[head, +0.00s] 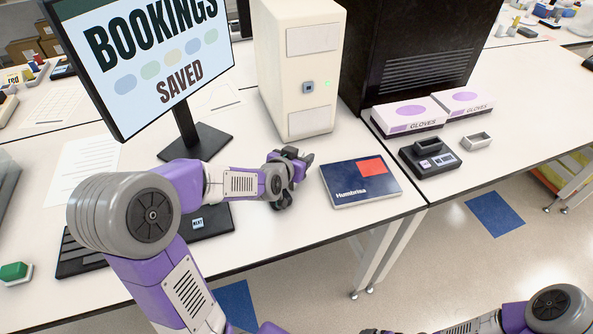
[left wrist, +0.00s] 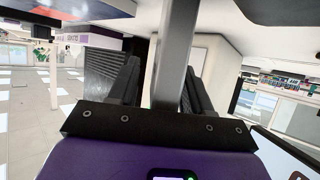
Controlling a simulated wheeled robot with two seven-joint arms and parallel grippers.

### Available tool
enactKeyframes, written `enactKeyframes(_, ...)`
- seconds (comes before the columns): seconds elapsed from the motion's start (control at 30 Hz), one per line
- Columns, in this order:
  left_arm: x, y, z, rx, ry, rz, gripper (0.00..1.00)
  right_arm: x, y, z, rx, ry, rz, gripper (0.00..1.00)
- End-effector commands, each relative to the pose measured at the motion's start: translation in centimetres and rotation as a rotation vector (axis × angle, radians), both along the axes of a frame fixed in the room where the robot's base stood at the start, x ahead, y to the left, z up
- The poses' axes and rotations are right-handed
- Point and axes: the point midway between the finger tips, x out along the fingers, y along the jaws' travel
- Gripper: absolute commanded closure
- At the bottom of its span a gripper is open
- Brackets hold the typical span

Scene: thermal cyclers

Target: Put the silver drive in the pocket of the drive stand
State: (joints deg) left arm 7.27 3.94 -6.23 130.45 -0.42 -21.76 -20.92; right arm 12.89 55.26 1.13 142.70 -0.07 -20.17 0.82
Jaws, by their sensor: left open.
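My left gripper (head: 302,160) is open above the bench, in front of the cream tower and left of the blue book. In the left wrist view its two dark fingers (left wrist: 155,85) stand apart. A grey metal-looking bar (left wrist: 175,55) shows between them; I cannot tell whether it is the silver drive. I cannot make out the silver drive in the head view. A small pale holder (head: 478,142) with a dark recess sits at the right, possibly the drive stand. Only a dark sliver of my right gripper (head: 375,331) shows at the bottom edge.
A black device with a small screen (head: 430,158) stands left of the pale holder. Glove boxes (head: 408,118) are behind it. The blue book (head: 360,181) lies near the front edge. The cream tower (head: 300,70) and monitor (head: 150,60) stand behind my left arm.

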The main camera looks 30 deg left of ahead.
Motion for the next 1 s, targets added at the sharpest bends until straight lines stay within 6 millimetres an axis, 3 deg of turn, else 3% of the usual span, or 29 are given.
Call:
enactKeyframes(0.13,0.0,0.0,0.1,0.0,0.0,0.0,0.53,0.0,0.0,0.0,0.0,0.0,0.0,0.0)
enactKeyframes(0.43,0.0,0.0,0.0,0.0,0.0,0.0,0.99,0.0,0.0,0.0,0.0,0.0,0.0,0.0)
enactKeyframes(0.77,0.0,0.0,0.4,0.0,-0.002,0.0,1.0,0.0,0.0,0.2,0.0,0.0,0.0,0.0)
enactKeyframes(1.0,0.0,0.0,4.5,0.001,-0.005,0.001,1.0,0.0,0.0,2.3,0.0,0.0,0.0,0.0)
